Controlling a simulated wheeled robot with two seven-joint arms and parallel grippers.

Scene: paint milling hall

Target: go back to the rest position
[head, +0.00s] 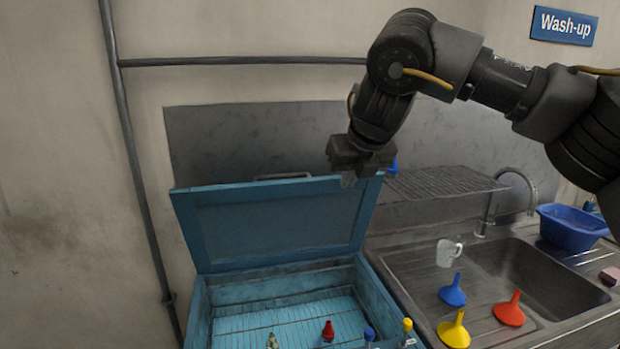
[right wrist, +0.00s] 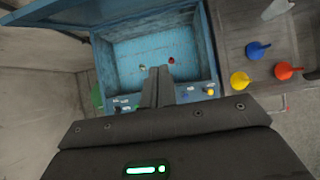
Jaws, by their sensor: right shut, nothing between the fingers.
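Inside lie a red bottle-like item (head: 328,330) and a greenish item (head: 272,341). My left gripper does not show in either view.
A drying rack (head: 445,182), tap (head: 515,175) and blue basin (head: 570,228) stand behind. The wall at left is clear except for pipes.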

